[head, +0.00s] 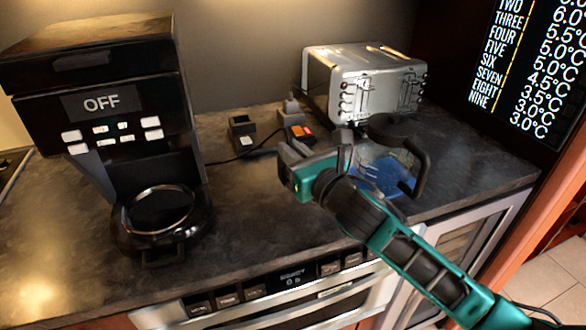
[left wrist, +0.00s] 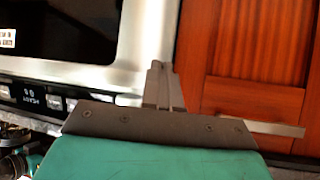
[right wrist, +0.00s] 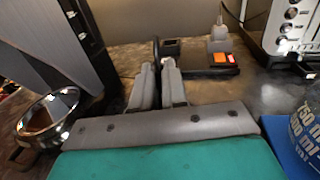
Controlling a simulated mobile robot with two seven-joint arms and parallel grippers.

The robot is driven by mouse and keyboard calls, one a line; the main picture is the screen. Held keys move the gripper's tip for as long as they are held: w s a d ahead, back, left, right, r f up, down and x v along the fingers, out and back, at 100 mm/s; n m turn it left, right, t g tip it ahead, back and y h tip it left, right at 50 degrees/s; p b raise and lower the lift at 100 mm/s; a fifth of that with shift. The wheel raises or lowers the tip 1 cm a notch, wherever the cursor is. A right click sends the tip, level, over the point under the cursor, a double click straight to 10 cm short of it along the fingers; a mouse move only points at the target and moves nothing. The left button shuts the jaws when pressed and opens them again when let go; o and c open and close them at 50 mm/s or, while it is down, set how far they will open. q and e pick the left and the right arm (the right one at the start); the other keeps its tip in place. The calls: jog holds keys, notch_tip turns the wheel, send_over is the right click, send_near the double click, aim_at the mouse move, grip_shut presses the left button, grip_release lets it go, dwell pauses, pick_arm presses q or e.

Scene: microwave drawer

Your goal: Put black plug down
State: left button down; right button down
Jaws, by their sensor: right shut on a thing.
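My right gripper (head: 312,150) is over the counter in the head view, in front of the power strip (head: 290,122). Its fingers (right wrist: 158,66) are close together in the right wrist view, shut on the black plug (right wrist: 157,50), which shows only as a thin dark sliver between them. The rest of the plug is hidden. The power strip (right wrist: 205,73) lies just beyond the fingertips, with orange and red switches and a grey plug (right wrist: 219,38) standing in it. My left gripper (left wrist: 166,68) looks shut and empty, in front of the oven front and wooden cabinet.
A black coffee machine (head: 100,105) reading OFF stands left. A toaster (head: 375,80) stands behind right. A glass jug (head: 382,160) on a blue pad (head: 385,182) is close to my right gripper. A dark block (head: 242,132) sits beside the strip. The counter's middle front is clear.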

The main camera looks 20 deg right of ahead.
jog(key=shift+f+b, duration=0.3)
jog(key=shift+f, duration=1.45)
jog(key=shift+f, duration=0.15)
jog(key=c, duration=1.2)
grip_release()
jog(key=shift+o, duration=0.2)
jog(key=shift+s, duration=0.2)
jog(key=v, duration=1)
jog(key=shift+s+b, duration=0.35)
jog(key=shift+s+d, duration=0.15)
jog(key=shift+s, duration=0.35)
